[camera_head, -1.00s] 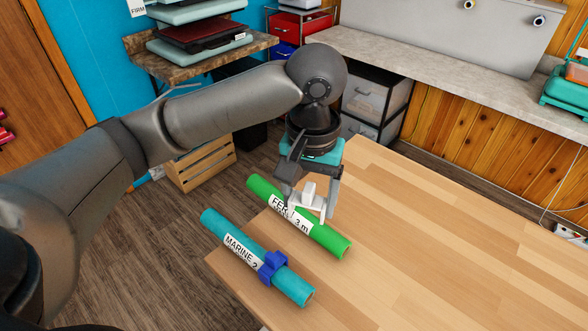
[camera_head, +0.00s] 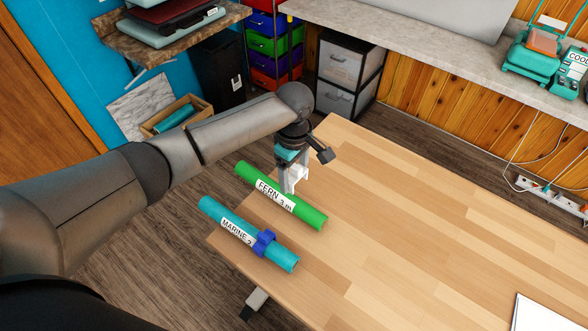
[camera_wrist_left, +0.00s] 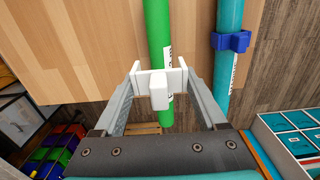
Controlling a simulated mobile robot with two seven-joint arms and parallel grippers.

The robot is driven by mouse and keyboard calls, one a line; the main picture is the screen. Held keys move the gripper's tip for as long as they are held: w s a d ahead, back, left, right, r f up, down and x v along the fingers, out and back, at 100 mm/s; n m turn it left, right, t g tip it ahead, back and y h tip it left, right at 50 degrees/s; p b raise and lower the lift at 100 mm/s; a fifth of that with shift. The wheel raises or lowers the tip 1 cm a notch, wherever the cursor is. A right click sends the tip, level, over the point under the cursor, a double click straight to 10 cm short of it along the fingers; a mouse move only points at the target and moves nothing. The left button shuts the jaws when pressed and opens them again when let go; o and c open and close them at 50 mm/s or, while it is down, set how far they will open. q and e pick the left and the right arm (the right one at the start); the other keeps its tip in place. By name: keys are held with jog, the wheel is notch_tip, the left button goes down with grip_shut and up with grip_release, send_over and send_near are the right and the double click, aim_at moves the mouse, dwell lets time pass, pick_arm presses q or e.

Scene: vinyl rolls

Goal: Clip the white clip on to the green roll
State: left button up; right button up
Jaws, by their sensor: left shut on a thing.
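The green roll (camera_head: 311,216), labelled FERN, lies on the wooden table near its left edge; it also shows in the left wrist view (camera_wrist_left: 157,35). My left gripper (camera_head: 291,184) points down at the far side of the roll's middle. It is shut on the white clip (camera_head: 299,180). In the left wrist view the white clip (camera_wrist_left: 158,92) sits between both fingertips, in front of the green roll and lined up across it. I cannot tell whether the clip touches the roll. My right gripper is not in view.
A teal roll (camera_head: 213,211), labelled MARINE, lies nearly parallel on the near side with a blue clip (camera_head: 264,242) around it. The table (camera_head: 420,220) is clear to the right, except for a white sheet (camera_head: 545,315) at the lower right. A crate (camera_head: 178,117) stands on the floor.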

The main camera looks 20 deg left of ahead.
pick_arm(q)
jog(key=shift+s+d+r+p, duration=0.1)
jog(key=shift+r+p, duration=0.05)
jog(key=shift+p, duration=0.75)
notch_tip(320, 180, down, 2)
jog(key=shift+f+b, duration=0.15)
jog(key=shift+b, duration=0.65)
jog(key=shift+f+b, duration=0.95)
jog(key=shift+f, duration=1)
jog(key=shift+f, duration=0.2)
jog(key=shift+f, duration=0.2)
